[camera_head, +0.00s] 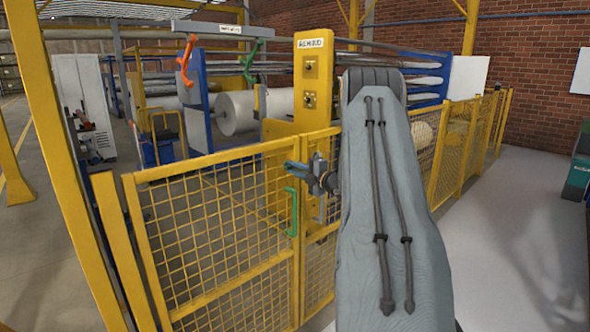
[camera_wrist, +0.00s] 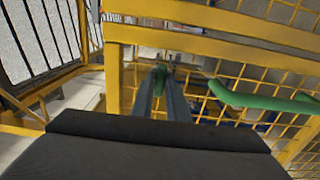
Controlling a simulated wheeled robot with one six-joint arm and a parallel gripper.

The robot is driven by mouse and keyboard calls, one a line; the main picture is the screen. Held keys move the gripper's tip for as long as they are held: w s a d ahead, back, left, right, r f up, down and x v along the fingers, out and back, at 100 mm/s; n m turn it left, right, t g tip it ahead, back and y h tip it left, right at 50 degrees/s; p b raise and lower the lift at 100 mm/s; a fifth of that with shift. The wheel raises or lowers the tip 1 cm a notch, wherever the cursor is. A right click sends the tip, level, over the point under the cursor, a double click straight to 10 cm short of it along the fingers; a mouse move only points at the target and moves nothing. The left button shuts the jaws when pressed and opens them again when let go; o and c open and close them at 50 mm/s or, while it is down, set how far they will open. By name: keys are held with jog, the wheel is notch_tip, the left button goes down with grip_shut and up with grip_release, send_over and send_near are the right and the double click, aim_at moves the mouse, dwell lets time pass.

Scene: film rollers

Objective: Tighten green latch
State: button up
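A green latch piece (camera_wrist: 160,78) shows small and partly hidden at the fingertips in the wrist view, in front of a yellow post. My gripper (camera_wrist: 163,92) points at it with two grey fingers close together. I cannot tell whether they touch or clamp it. In the head view my gripper (camera_head: 298,170) is at the yellow gate post, just above a green handle (camera_head: 291,212) on the mesh gate (camera_head: 215,225). The latch itself cannot be made out clearly there. The green handle (camera_wrist: 260,101) also shows at the right in the wrist view.
Yellow mesh fence panels (camera_head: 460,150) run right of my arm. A yellow control post (camera_head: 313,85) stands behind the gate. Orange (camera_head: 186,62) and green (camera_head: 250,62) hook-shaped handles hang above. Film rolls (camera_head: 237,113) lie beyond the fence.

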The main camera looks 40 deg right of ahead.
jog(key=shift+d, duration=0.1)
grip_shut()
jog(key=shift+m, duration=0.3)
jog(key=m+b, duration=0.1)
jog(key=m, duration=0.2)
jog(key=shift+m, duration=0.3)
jog(key=m, duration=0.4)
jog(key=shift+m, duration=0.3)
jog(key=m, duration=0.4)
jog(key=shift+m+p, duration=0.4)
jog(key=shift+m, duration=1.8)
jog(key=o, duration=0.7)
grip_release()
